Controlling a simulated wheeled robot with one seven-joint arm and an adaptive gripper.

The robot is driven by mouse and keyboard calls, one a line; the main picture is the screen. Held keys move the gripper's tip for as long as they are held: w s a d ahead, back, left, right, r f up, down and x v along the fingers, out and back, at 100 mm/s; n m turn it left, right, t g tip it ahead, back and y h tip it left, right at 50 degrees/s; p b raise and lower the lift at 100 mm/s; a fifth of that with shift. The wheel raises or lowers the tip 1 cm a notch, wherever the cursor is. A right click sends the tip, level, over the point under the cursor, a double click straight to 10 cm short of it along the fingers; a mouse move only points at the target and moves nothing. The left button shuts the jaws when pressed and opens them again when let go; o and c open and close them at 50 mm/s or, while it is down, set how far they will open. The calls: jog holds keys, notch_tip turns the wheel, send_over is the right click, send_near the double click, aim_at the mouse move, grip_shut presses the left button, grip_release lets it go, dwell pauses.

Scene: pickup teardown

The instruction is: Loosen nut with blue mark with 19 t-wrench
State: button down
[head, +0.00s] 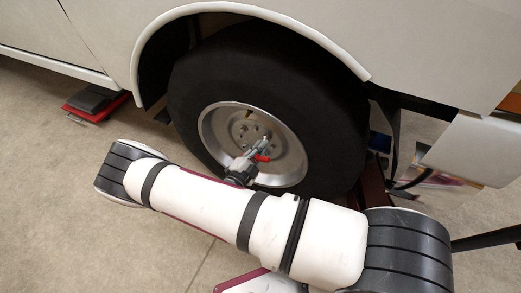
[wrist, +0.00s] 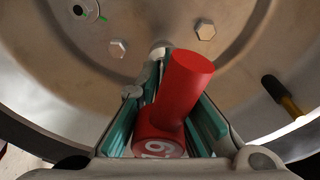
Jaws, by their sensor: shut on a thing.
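A red T-wrench marked 19 (wrist: 186,82) is held between the teal-padded fingers of my gripper (wrist: 170,105). In the head view the red wrench (head: 262,158) shows at my gripper (head: 250,158), in front of the wheel hub. In the wrist view the wrench's far end points at a nut (wrist: 159,50), which it and my fingers partly hide. I cannot tell whether the wrench is seated on that nut. Two other bare nuts, a left one (wrist: 118,48) and a right one (wrist: 206,31), show beside it. No blue mark is visible.
The wheel rim (head: 293,150) and black tire (head: 325,120) sit under the white fender (head: 330,40). A black-and-yellow stem (wrist: 283,95) sticks out at the right of the wrist view. A red-and-black object (head: 95,102) lies on the floor at left. Open floor (head: 60,200) lies left.

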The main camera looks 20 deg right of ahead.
jog(key=n, duration=0.4)
jog(key=shift+w+d+r+t+b, duration=0.1)
jog(key=shift+d+t+b, duration=0.2)
jog(key=shift+b, duration=0.1)
jog(key=n, duration=0.2)
jog(key=shift+n+b, duration=0.3)
jog(key=n, duration=0.5)
jog(key=shift+d+n+t, duration=0.1)
jog(key=shift+n+t, duration=0.2)
jog(key=shift+t, duration=0.1)
jog(key=shift+m, duration=0.4)
jog(key=shift+v, duration=1.2)
